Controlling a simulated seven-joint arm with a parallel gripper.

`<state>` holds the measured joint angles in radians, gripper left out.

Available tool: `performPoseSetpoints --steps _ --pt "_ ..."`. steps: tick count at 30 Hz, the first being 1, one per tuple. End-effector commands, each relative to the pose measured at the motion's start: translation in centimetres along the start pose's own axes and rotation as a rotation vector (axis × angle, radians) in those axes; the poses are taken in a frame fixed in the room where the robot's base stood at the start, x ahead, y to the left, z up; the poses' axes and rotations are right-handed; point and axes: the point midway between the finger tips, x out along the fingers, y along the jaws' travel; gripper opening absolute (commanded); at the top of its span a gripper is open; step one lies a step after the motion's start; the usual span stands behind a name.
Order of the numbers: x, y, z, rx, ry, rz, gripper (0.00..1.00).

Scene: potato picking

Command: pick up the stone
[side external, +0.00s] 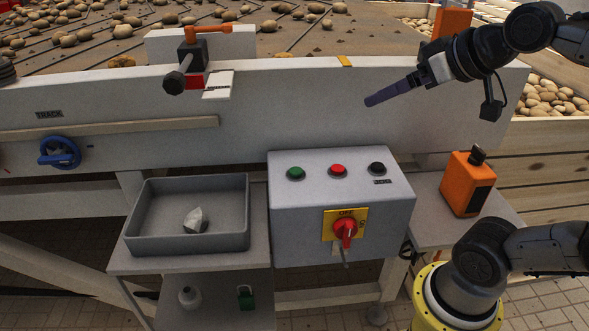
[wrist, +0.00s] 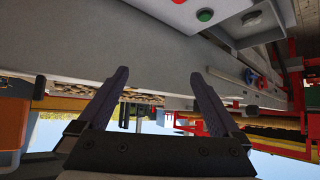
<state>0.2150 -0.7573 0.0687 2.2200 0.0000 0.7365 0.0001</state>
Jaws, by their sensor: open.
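The stone (side external: 195,220) is a pale grey, angular lump. It lies on the floor of an open grey tray (side external: 190,179), right of the tray's middle and near its front wall. My gripper (side external: 372,100) is up at the right in the side view, in front of the conveyor's white side wall and well away from the tray. Its dark fingers point left and slightly down. In the wrist view my gripper (wrist: 160,82) shows two fingers apart with nothing between them.
A grey control box (side external: 342,205) with buttons and a red switch stands between the tray and my arm's base. An orange box (side external: 466,184) sits right of it. A black lever clamp (side external: 184,66) sticks out above the tray. Potatoes (side external: 124,31) lie on the belt behind.

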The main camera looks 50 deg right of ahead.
Motion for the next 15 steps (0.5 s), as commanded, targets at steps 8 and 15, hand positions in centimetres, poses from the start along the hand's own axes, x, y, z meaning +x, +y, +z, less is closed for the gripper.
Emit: performPoseSetpoints --steps 8,15 --pt "2.0 -3.9 12.3 -0.169 -0.318 -0.146 1.0" --pt "2.0 -3.5 14.3 -0.169 -0.384 -0.137 0.98"
